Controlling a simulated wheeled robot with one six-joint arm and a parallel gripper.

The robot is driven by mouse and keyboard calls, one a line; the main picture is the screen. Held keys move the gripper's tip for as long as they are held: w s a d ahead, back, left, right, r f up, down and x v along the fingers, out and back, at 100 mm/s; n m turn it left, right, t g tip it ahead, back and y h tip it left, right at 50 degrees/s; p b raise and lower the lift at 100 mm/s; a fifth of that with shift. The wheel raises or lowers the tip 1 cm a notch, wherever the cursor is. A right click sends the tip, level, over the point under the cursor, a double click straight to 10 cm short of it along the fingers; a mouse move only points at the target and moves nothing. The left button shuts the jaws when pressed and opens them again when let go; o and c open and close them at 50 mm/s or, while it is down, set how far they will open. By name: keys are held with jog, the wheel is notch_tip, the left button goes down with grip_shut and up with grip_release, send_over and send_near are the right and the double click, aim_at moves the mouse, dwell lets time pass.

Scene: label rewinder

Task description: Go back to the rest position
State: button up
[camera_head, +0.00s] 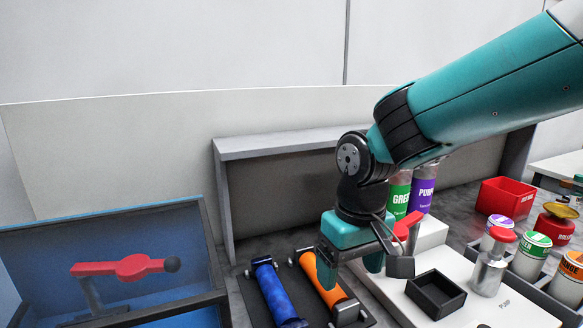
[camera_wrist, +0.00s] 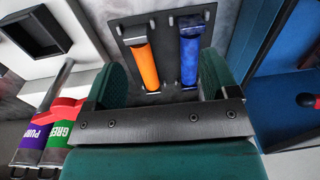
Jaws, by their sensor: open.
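My gripper (camera_head: 350,270) is teal with dark parts and hangs at the end of my arm, above the orange roll (camera_head: 323,279) and the right side of the dark roll plate (camera_head: 298,305). Its two fingers are apart, with nothing between them. In the wrist view my gripper (camera_wrist: 162,85) shows both fingers spread. The orange roll (camera_wrist: 145,66) and the blue roll (camera_wrist: 189,60) lie on the plate beyond the fingertips. The blue roll (camera_head: 275,290) lies left of the orange one in the head view. I cannot tell the exact gap between gripper and plate.
A blue box with a red lever (camera_head: 130,267) stands at the left. At the right are a white slab with a black square tray (camera_head: 436,294), a metal bottle (camera_head: 490,270), several labelled cans (camera_head: 530,254) and a red bin (camera_head: 505,198). Green and purple bottles (camera_head: 422,190) stand behind my wrist.

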jog(key=s+d+r+n+y, duration=0.1)
jog(key=s+d+r, duration=0.1)
jog(key=s, duration=0.6)
jog(key=s+d+r+n+y, duration=0.1)
jog(key=s+d+y, duration=0.1)
jog(key=s, duration=0.6)
jog(key=shift+s+d+r+y, duration=0.3)
jog(key=shift+d+r, duration=0.1)
jog(key=shift+d, duration=0.5)
